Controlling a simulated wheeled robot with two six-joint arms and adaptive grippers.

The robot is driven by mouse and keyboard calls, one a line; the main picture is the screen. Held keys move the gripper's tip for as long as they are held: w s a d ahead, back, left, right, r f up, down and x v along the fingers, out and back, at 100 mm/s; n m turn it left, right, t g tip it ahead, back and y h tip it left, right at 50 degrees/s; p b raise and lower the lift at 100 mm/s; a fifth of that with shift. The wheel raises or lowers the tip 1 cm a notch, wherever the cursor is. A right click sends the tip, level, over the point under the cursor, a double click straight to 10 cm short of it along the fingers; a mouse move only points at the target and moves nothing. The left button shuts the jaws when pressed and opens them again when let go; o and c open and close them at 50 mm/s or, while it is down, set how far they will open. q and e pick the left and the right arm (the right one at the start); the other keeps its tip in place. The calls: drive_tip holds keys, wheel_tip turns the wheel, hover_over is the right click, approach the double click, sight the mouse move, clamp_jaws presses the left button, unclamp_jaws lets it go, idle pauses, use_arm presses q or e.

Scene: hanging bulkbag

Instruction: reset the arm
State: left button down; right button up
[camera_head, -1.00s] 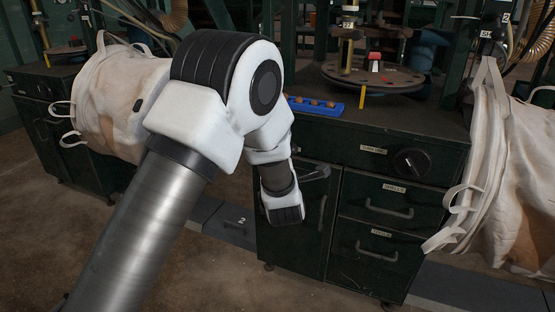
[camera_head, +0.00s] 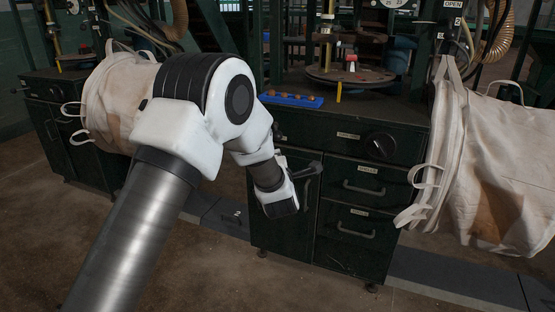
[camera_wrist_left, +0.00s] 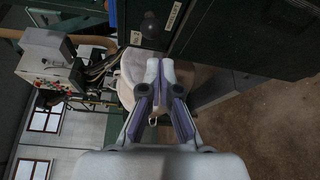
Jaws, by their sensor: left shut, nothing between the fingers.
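My left arm (camera_head: 205,100) comes in from the lower left of the head view and bends down at its elbow in front of the dark green cabinet. Its wrist (camera_head: 275,190) hangs in front of the cabinet's left door. A pale bag (camera_wrist_left: 127,75) shows behind the fingers there. My right gripper is in neither view.
A pale hanging bag (camera_head: 115,100) is behind my left arm, and another (camera_head: 490,170) hangs at the right. The green cabinet (camera_head: 345,185) has drawers and a knob (camera_head: 380,147). A blue tray (camera_head: 290,99) lies on top. Open floor (camera_head: 230,270) is in front.

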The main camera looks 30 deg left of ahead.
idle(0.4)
use_arm(q)
drive_tip(key=s+d+f+m+g+h, duration=0.15)
drive_tip(key=s+f, duration=0.25)
drive_tip(key=f, duration=0.5)
drive_tip(key=s+d+f+m+g+h, duration=0.15)
drive_tip(key=s+f, duration=0.35)
drive_tip(key=f, duration=0.5)
drive_tip(key=s+f+m+g+h, duration=0.1)
drive_tip(key=s+f+m+g, duration=0.2)
drive_tip(key=f, duration=0.6)
drive_tip(key=s+d+f+m+g+h, duration=0.25)
drive_tip(key=s+f+m, duration=0.3)
drive_tip(key=s, duration=0.65)
drive_tip(key=s+d+f+m+g+h, duration=0.1)
drive_tip(key=s+d+f+m+g, duration=0.35)
drive_tip(key=s, duration=0.75)
drive_tip(key=s+d+m+g+h, duration=0.2)
drive_tip(key=s+m, duration=0.6)
drive_tip(key=m, duration=0.1)
wheel_tip(320, 180, up, 34)
drive_tip(key=m+p, duration=0.1)
drive_tip(key=p, duration=3.3)
drive_tip(key=shift+s, duration=0.15)
